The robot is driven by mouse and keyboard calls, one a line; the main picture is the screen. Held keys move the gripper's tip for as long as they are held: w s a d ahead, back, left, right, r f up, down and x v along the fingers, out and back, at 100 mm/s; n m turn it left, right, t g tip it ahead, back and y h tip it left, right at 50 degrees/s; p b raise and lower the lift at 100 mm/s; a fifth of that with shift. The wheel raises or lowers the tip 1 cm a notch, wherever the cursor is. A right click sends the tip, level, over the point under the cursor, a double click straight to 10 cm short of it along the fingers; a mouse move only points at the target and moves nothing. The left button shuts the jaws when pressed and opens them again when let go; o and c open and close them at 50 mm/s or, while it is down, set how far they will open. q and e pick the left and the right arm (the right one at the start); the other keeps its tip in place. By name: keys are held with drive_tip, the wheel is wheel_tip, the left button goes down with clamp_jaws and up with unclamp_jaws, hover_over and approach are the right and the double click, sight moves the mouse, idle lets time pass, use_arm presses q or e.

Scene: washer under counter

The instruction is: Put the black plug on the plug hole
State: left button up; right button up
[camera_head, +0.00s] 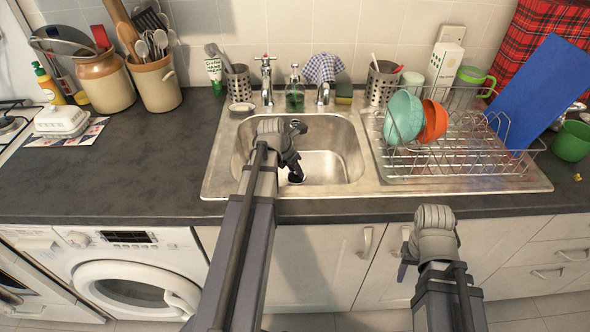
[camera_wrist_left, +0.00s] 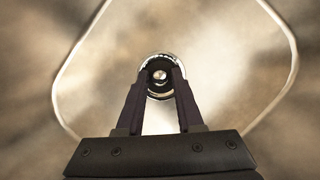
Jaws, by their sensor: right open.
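The black plug (camera_wrist_left: 160,95) shows in the left wrist view as a dark disc with a small bright centre, between and beyond my fingertips. A pale metal ring, the rim of the plug hole (camera_wrist_left: 160,56), surrounds it; whether the plug sits down in the hole I cannot tell. My left gripper (camera_wrist_left: 162,75) points down into the sink with a gap between its fingers; whether they touch the plug is unclear. In the head view my left gripper (camera_head: 295,178) is low in the basin, hiding much of the plug hole. My right gripper (camera_head: 403,268) is open and empty before the cupboards.
The steel sink (camera_head: 345,150) has taps behind it. A dish rack (camera_head: 460,150) with an aqua bowl (camera_head: 403,117) and orange bowl (camera_head: 433,121) stands on the drainer at right. The dark counter (camera_head: 130,160) left of the sink is mostly clear. The washer (camera_head: 130,270) is below.

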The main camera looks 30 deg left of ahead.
use_arm(q)
drive_tip(key=shift+o, duration=1.2)
drive_tip(key=shift+r, duration=0.15)
drive_tip(key=shift+s+r+p, duration=0.15)
drive_tip(key=shift+r+p, duration=0.35)
drive_tip(key=shift+p, duration=0.2)
drive_tip(key=p+v, duration=1)
drive_tip(key=v, duration=0.1)
